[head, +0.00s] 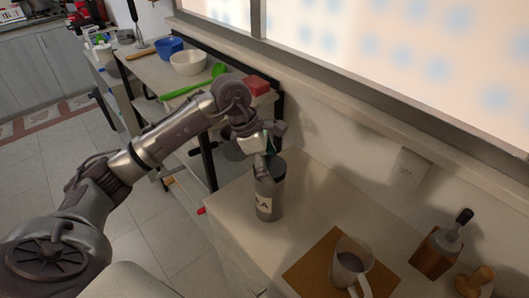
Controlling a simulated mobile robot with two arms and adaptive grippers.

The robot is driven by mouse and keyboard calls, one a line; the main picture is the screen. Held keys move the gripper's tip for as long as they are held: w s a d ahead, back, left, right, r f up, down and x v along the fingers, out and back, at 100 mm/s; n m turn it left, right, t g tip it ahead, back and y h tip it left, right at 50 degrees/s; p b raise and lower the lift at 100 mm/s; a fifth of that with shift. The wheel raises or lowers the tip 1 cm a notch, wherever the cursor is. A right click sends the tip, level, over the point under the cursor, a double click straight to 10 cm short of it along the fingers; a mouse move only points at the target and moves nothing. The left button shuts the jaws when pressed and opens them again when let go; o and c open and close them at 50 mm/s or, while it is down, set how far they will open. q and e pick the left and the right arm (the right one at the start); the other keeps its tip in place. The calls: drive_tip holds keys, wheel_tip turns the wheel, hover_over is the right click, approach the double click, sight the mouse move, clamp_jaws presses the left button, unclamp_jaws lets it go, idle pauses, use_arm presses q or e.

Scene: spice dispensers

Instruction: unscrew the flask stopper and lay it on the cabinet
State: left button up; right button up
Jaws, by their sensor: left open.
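A grey cylindrical flask (268,203) with a pale letter label stands upright near the left edge of the cabinet top (323,205). Its dark stopper (278,164) is on top, partly hidden by my left gripper. My left gripper (262,160) is open at the flask's upper end, coming from above and the left. I cannot tell whether its fingers touch the stopper. My right gripper is not in view.
A glass jug (350,266) stands on a brown board (310,264) at the front. A dark-topped dispenser (437,250) and a wooden piece (474,281) are at right. A shelf with bowls (188,62) is behind left. Cabinet top right of the flask is clear.

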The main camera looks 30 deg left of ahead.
use_arm(q)
drive_tip(key=shift+f, duration=0.15)
drive_tip(key=c, duration=0.9)
drive_tip(key=o, duration=0.4)
drive_tip(key=c, duration=0.5)
drive_tip(key=n+t+y, duration=0.1)
drive_tip(key=n, duration=0.2)
drive_tip(key=shift+d+n+b, duration=0.1)
drive_tip(key=shift+n+b, duration=0.2)
drive_tip(key=shift+b, duration=0.1)
drive_tip(key=n, duration=0.2)
drive_tip(key=n+t+y, duration=0.1)
drive_tip(key=n, duration=0.2)
drive_tip(key=shift+y+b, duration=0.3)
drive_tip(key=shift+n, duration=0.3)
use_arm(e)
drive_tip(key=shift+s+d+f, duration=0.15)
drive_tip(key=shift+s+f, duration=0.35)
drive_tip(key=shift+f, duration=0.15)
